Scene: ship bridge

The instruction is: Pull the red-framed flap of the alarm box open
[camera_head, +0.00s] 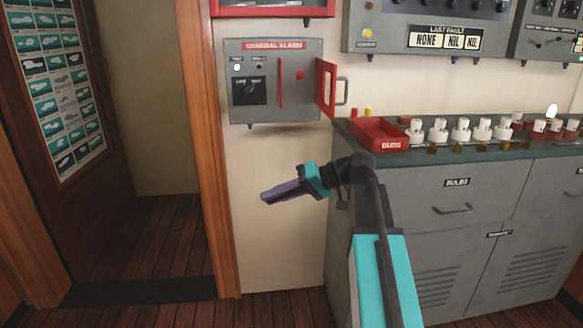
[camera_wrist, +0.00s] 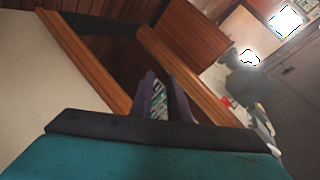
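The grey alarm box (camera_head: 262,112) labelled GENERAL ALARM hangs on the wall left of centre in the head view. Its red-framed flap (camera_head: 320,97) stands swung out at the box's right side, with a grey handle (camera_head: 343,92) on it. A red button (camera_head: 300,76) is uncovered beside a thin red strip. My gripper (camera_head: 266,197) is below the box, pointing left, apart from the flap and handle. In the wrist view its fingers (camera_wrist: 159,88) are a little apart, with nothing held between them. The alarm box is not recognisable in the wrist view.
A grey cabinet (camera_head: 420,187) stands at right, bearing a red tray (camera_head: 378,144) labelled DUDS and several white bulb holders. A fault panel (camera_head: 390,30) hangs above it. A wooden door frame (camera_head: 205,150) is at left. The wall under the alarm box is clear.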

